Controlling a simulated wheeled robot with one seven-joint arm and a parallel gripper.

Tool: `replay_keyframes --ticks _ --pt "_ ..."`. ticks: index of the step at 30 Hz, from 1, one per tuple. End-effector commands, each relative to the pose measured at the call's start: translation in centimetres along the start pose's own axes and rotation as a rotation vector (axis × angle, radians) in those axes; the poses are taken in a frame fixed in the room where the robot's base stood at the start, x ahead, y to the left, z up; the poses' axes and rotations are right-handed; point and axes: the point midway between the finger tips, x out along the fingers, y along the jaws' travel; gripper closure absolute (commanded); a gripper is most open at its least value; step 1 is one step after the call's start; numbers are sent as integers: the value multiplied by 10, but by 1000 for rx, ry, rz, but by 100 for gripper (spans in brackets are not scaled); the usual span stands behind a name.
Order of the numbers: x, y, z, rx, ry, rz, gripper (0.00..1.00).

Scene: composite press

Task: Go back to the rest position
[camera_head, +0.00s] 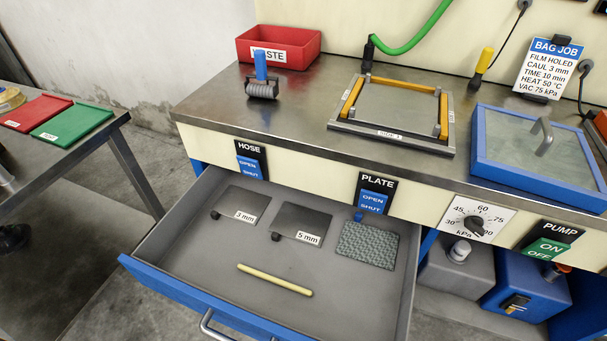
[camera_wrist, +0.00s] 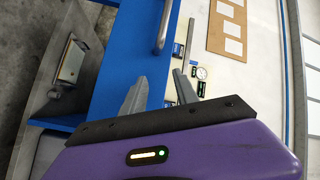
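My gripper (camera_wrist: 160,75) shows in the wrist view, its two grey fingers apart with nothing between them. It is open. Past the fingers is a blue panel (camera_wrist: 125,60) with a metal bar handle (camera_wrist: 164,28), with a pale surface to the right. My arm and gripper do not show in the head view.
In the head view a blue-fronted drawer (camera_head: 185,298) stands pulled out below the bench (camera_head: 205,98). It holds plates, a grey mesh pad (camera_head: 367,245) and a yellow stick (camera_head: 275,280). A side table (camera_head: 90,140) stands at left. Floor shows between them.

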Motion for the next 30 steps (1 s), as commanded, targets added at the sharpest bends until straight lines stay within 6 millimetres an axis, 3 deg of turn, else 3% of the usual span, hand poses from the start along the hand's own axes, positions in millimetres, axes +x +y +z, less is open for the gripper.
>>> replay_keyframes --ticks 1,6,12,21,30 --pt "-15 4 -23 -85 18 43 64" --pt "-58 9 -90 -409 27 178 64" --pt "-99 3 -146 -720 -16 315 64" --pt "-140 -17 -202 -1044 -116 461 64" --pt "-134 -70 -227 -1029 -109 451 64"
